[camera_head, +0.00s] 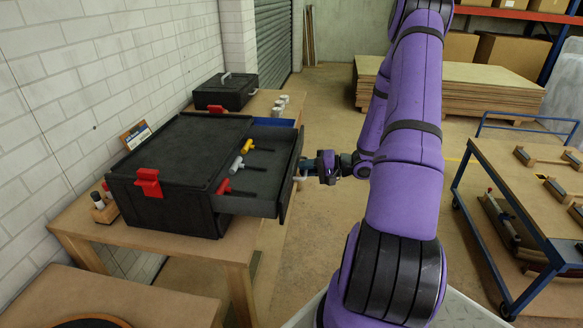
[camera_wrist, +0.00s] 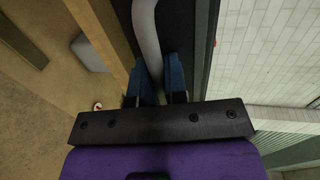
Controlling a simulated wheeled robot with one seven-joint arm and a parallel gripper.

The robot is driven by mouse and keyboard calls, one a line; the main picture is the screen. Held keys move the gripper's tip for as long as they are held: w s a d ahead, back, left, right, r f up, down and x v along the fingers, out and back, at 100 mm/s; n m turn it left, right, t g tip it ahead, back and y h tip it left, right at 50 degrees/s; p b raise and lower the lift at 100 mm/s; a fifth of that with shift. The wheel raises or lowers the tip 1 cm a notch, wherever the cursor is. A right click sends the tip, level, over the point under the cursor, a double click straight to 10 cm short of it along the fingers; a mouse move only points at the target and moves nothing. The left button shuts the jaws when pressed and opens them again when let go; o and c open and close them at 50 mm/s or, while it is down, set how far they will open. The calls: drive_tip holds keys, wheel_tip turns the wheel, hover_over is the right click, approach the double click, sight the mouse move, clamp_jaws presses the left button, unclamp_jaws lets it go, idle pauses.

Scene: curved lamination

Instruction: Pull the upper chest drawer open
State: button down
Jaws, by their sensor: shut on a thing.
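The black tool chest (camera_head: 170,170) sits on a wooden bench with its upper drawer (camera_head: 262,178) pulled out toward my arm. Inside the drawer lie tools with yellow, white and red handles, and a blue tray is at its far end. My gripper (camera_head: 305,170) is at the drawer's front, shut on the drawer handle (camera_head: 299,176). In the wrist view, the blue fingers of my gripper (camera_wrist: 159,85) sit on both sides of the grey curved handle (camera_wrist: 146,35). The chest's lower part is partly hidden by the open drawer.
A smaller black case (camera_head: 226,91) and white cylinders (camera_head: 281,104) stand at the bench's far end. A blue-framed cart (camera_head: 500,185) with tools on it is at the right. A white brick wall runs behind the chest.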

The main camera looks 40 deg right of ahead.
drive_tip(key=shift+s+d, duration=0.4)
drive_tip(key=shift+s, duration=0.1)
drive_tip(key=c, duration=1.2)
unclamp_jaws()
drive_tip(key=shift+o, duration=0.2)
drive_tip(key=v, duration=1)
drive_tip(key=shift+s+d, duration=0.2)
drive_tip(key=shift+s, duration=0.1)
drive_tip(key=shift+r, duration=0.1)
